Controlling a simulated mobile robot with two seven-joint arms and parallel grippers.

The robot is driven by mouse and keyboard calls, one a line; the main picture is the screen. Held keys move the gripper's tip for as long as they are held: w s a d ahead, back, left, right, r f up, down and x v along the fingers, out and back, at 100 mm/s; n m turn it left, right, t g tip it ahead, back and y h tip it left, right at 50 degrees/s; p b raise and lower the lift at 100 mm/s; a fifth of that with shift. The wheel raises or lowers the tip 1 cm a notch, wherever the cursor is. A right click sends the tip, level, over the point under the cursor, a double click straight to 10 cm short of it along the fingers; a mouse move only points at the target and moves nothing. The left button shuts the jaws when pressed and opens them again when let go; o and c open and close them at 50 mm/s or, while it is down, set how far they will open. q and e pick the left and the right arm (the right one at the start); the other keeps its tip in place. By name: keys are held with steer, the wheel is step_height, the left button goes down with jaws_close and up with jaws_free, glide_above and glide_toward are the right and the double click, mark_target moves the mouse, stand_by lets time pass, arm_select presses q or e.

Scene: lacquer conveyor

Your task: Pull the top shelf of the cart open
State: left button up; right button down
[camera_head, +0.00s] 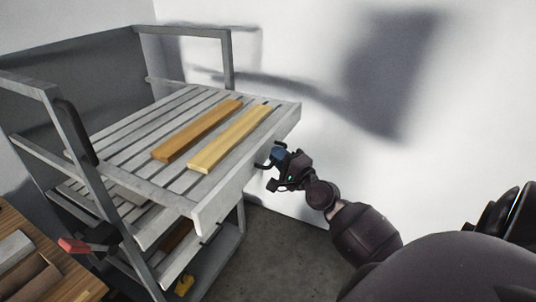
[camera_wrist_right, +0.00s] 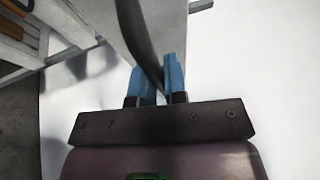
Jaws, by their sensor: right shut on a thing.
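The cart's top shelf (camera_head: 180,190) is a grey slatted tray in the head view. Its front edge juts out beyond the cart's frame posts (camera_head: 231,60). My right gripper (camera_head: 277,157) is at the front face of this shelf, near its far right corner. In the right wrist view, its blue fingertips (camera_wrist_right: 159,78) are shut around a dark curved handle (camera_wrist_right: 138,35). The handle's far end runs out of the top of that view. My left gripper is not in view.
Two wooden planks, one brown (camera_head: 195,132) and one yellow (camera_head: 230,138), lie on the top shelf. Lower shelves sit beneath it. A wooden table (camera_head: 60,282) stands at the bottom left. A white wall is close behind and right; grey floor (camera_head: 285,245) shows below.

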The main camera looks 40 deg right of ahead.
steer(key=shift+s+d, duration=0.1)
steer(key=shift+s, duration=0.2)
steer(key=c, duration=1.2)
jaws_free()
steer(key=shift+s+f+b, duration=0.3)
steer(key=shift+s+b, duration=0.15)
steer(key=shift+s, duration=1.3)
steer(key=shift+s+f+b, duration=0.35)
steer(key=shift+s+b, duration=0.15)
steer(key=shift+s, duration=1.3)
steer(key=shift+s+f+b, duration=0.3)
steer(key=shift+s+b, duration=0.15)
steer(key=shift+s, duration=1.3)
